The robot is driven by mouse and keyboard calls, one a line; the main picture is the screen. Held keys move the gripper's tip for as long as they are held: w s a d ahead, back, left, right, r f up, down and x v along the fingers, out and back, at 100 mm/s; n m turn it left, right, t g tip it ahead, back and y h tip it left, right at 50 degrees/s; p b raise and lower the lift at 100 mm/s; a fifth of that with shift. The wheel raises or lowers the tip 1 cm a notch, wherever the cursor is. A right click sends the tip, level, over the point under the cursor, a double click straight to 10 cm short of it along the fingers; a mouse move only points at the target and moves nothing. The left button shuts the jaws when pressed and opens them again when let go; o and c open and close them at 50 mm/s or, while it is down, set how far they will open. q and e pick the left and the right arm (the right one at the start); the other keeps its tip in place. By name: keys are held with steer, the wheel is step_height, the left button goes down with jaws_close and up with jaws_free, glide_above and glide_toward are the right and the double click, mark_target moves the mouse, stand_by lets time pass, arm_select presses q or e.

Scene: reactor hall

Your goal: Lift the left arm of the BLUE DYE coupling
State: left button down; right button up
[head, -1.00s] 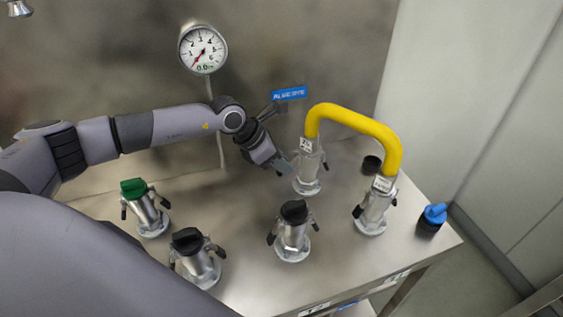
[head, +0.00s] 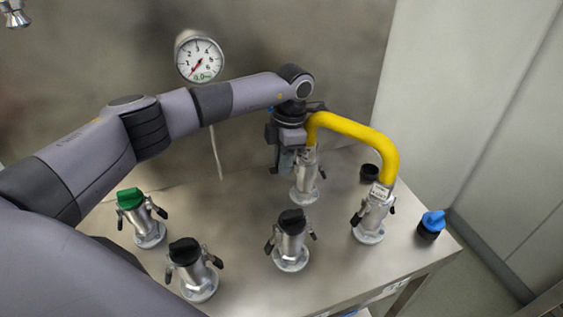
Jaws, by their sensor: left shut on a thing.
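The coupling at the back (head: 305,188) is a silver cylinder on a round flange; the blue sign seen behind it earlier is now almost wholly covered by my arm. One end of a yellow bent pipe (head: 352,127) sits on its top. Its right arm (head: 322,173) hangs down at its side. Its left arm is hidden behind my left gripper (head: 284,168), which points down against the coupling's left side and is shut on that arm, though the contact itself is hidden. My right gripper is out of view.
The pipe's other end sits on a second coupling (head: 371,218) at right. Couplings with black caps (head: 291,222) (head: 192,270) and one with a green cap (head: 141,220) stand in front. A blue-and-black cap (head: 432,223) and a black cap (head: 370,174) are at right. A gauge (head: 199,58) is on the wall.

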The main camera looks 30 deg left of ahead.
arm_select(q)
steer(key=shift+r, duration=0.1)
stand_by(0.3)
steer(key=c, duration=1)
jaws_free()
steer(key=shift+w+d+r+b, duration=0.15)
steer(key=shift+r+b, duration=0.05)
steer(key=shift+r, duration=0.95)
steer(key=shift+w+d+r+b, duration=0.15)
steer(key=shift+r+b, duration=0.1)
steer(key=shift+r, duration=0.95)
steer(key=shift+w+d+r+b, duration=0.1)
steer(key=shift+w+r+b, duration=0.1)
steer(key=shift+r, duration=0.95)
